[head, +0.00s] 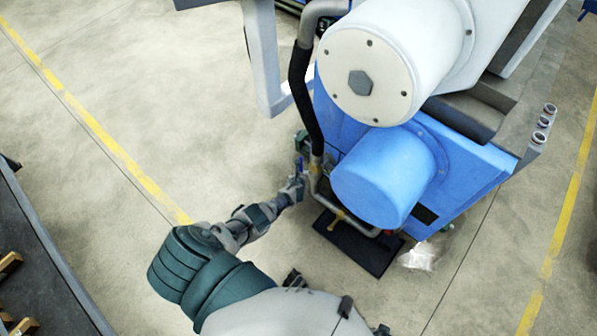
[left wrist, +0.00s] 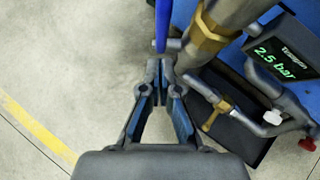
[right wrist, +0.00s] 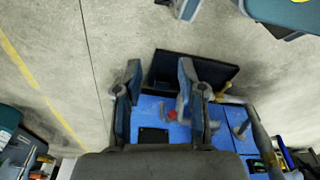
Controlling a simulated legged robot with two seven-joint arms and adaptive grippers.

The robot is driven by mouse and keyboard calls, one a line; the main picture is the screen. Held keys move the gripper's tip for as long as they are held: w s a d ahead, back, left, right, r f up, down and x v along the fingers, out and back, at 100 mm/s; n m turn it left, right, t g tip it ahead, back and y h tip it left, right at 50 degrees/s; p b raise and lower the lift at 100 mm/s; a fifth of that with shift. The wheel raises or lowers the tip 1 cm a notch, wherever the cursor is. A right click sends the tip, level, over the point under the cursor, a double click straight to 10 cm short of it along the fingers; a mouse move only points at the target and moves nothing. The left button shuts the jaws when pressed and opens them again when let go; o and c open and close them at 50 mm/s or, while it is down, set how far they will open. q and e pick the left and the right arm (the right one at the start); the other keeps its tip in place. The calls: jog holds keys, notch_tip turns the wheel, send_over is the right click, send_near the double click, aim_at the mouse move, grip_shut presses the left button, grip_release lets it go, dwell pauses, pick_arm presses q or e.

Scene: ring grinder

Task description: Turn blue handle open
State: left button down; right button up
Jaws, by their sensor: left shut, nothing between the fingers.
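The blue handle (left wrist: 162,27) stands as a narrow blue bar beside a pipe with a brass fitting (left wrist: 206,38). In the head view the handle (head: 299,164) is small, left of the blue machine. My left gripper (head: 297,182) is at the handle's lower end. In the left wrist view its fingertips (left wrist: 160,68) are together, with nothing between them, just below the handle; I cannot tell whether they touch it. My right gripper (right wrist: 160,75) is open and empty, with blue machine surface visible beyond its fingers. I cannot make it out clearly in the head view.
The blue machine (head: 335,130) with a white drum (head: 368,75) fills the upper right. A black hose (head: 303,95) runs down to the pipework. A display (left wrist: 282,57) reads 2.5 bar. A black mat (head: 355,247) lies below. Open floor (head: 190,100) is at left.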

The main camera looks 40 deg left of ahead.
pick_arm(q)
notch_tip(320, 180, up, 6)
jog(key=s+p, duration=0.2)
jog(key=p, duration=0.4)
jog(key=s+d+f+n+g+h, duration=0.1)
jog(key=s+d+f+n, duration=0.25)
jog(key=s, duration=0.35)
jog(key=s+d+f+n+g, duration=0.1)
jog(key=s+d+f+n, duration=0.1)
jog(key=s+f+n, duration=0.3)
jog(key=s+d+f+n+g+h, duration=0.1)
jog(key=s+d+f+n, duration=0.2)
jog(key=s, duration=0.5)
jog(key=s+d+f+n+g+h, duration=0.1)
jog(key=s+d+f+n, duration=0.1)
jog(key=s+n, duration=0.6)
jog(key=s+d+f+n+g+h, duration=0.1)
jog(key=s+d+n, duration=0.4)
jog(key=s, duration=1.3)
jog(key=shift+d+f+n+g+h, duration=0.2)
jog(key=shift+f+n+g+h, duration=0.2)
jog(key=shift+f+n+g, duration=0.65)
pick_arm(e)
jog(key=s+d+f, duration=0.2)
jog(key=s+f, duration=0.7)
jog(key=s, duration=0.3)
jog(key=shift+s+f+g, duration=0.15)
jog(key=shift+s+g, duration=0.15)
